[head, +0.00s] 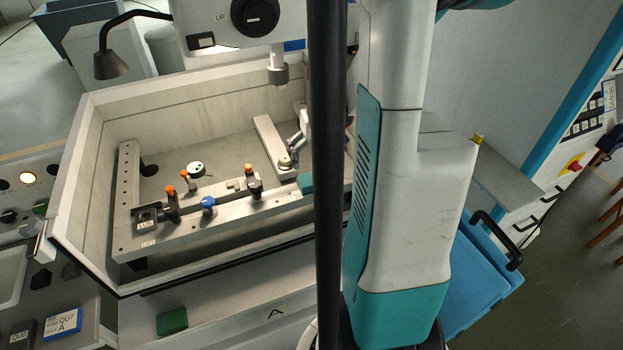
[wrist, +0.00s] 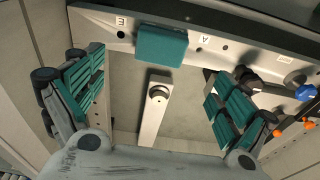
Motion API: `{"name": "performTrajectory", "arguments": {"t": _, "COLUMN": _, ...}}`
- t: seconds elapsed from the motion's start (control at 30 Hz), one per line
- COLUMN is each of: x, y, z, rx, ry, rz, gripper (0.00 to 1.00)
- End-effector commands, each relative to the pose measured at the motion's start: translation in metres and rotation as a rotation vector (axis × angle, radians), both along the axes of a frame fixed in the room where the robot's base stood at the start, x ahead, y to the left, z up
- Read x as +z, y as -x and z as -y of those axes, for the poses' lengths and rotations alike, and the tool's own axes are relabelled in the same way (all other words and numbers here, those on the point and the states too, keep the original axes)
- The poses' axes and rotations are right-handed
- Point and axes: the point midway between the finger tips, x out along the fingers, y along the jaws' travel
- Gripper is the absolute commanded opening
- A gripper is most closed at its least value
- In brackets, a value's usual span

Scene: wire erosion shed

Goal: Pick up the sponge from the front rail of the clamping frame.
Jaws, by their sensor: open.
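A teal sponge (head: 306,183) lies on the front rail (head: 222,217) of the clamping frame, near the rail's right end in the head view, partly behind a dark vertical post. In the wrist view the sponge (wrist: 161,46) sits on the rail between the labels E and A, near the top of the picture. My gripper (wrist: 160,78) is open, its teal-padded fingers spread left and right with nothing held. The sponge appears beyond the gap between the fingertips, apart from both. In the head view my gripper is mostly hidden behind the post and my arm.
A second, dark green block (head: 172,320) lies on the ledge outside the tank. Orange-topped clamps (head: 254,183) and a blue knob (head: 208,204) stand along the front rail. A pale bar (wrist: 153,112) with a round fitting lies below the sponge in the wrist view. Tank walls (head: 85,190) surround the frame.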

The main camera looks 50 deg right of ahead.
Motion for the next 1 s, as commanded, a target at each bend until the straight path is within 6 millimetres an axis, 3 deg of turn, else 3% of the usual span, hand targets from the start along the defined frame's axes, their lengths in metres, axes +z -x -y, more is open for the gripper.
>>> {"name": "performTrajectory", "arguments": {"t": 0.1, "x": -0.027, "y": -0.004, "z": 0.002, "rx": 0.001, "ry": 0.000, "rz": 0.000, "gripper": 0.94}}
{"name": "performTrajectory", "arguments": {"t": 0.3, "x": -0.056, "y": -0.008, "z": 0.004, "rx": 0.002, "ry": 0.002, "rz": 0.000, "gripper": 0.94}}
{"name": "performTrajectory", "arguments": {"t": 0.57, "x": -0.071, "y": -0.011, "z": 0.006, "rx": 0.002, "ry": 0.002, "rz": 0.000, "gripper": 0.94}}
{"name": "performTrajectory", "arguments": {"t": 0.8, "x": -0.102, "y": -0.021, "z": 0.010, "rx": 0.002, "ry": 0.002, "rz": 0.000, "gripper": 0.94}}
{"name": "performTrajectory", "arguments": {"t": 1.0, "x": -0.116, "y": -0.022, "z": 0.011, "rx": 0.002, "ry": 0.002, "rz": 0.000, "gripper": 0.94}}
